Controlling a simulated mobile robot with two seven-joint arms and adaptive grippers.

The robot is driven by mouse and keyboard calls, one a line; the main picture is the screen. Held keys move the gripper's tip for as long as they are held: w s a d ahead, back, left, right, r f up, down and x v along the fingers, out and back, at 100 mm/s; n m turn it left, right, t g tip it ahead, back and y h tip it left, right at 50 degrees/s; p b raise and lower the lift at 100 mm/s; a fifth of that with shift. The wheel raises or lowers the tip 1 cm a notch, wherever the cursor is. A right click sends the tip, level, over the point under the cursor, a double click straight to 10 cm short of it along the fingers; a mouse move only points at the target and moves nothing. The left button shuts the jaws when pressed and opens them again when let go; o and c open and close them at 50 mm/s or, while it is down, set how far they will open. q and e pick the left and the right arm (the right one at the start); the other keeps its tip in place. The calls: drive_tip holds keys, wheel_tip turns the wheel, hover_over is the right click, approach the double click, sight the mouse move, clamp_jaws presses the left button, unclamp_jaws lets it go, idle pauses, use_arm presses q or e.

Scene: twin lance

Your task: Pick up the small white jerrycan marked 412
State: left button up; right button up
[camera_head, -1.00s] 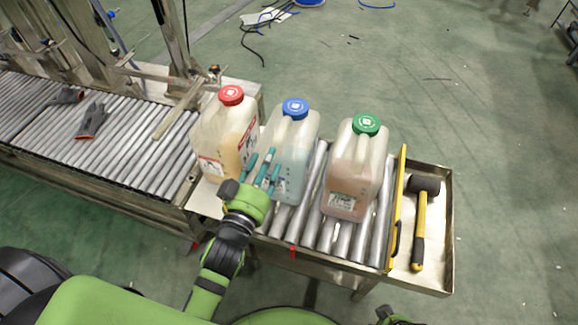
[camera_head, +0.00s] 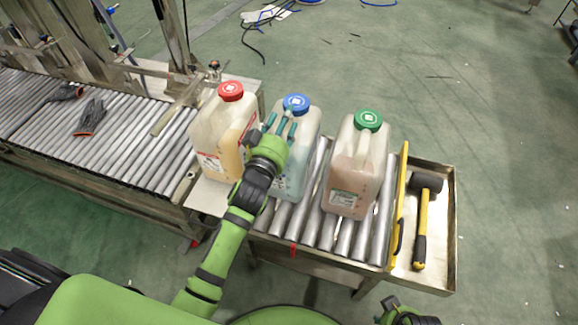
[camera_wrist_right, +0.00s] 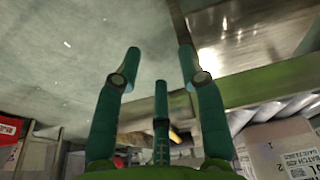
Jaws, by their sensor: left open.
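Three translucent jerrycans stand upright on the roller stand: one with a red cap (camera_head: 217,138), one with a blue cap (camera_head: 297,178), one with a green cap (camera_head: 355,170). Their label numbers are too small to read, so I cannot tell which is marked 412. My left gripper (camera_head: 281,124) is open, its fingers over the upper part of the blue-capped can, close below the cap; it hides part of that can. Contact cannot be told. My right gripper (camera_wrist_right: 160,68) is open and empty in the right wrist view, low and away from the cans.
A black-headed mallet with a yellow handle (camera_head: 422,225) lies in a metal tray (camera_head: 443,255) at the right. A yellow bar (camera_head: 399,205) borders the rollers. A roller conveyor (camera_head: 125,150) with dark gloves (camera_head: 90,118) runs left. Cables lie on the floor behind.

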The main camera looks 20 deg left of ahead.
use_arm(q)
clamp_jaws()
drive_tip(key=shift+w+r, duration=0.1)
drive_tip(key=shift+r, duration=0.25)
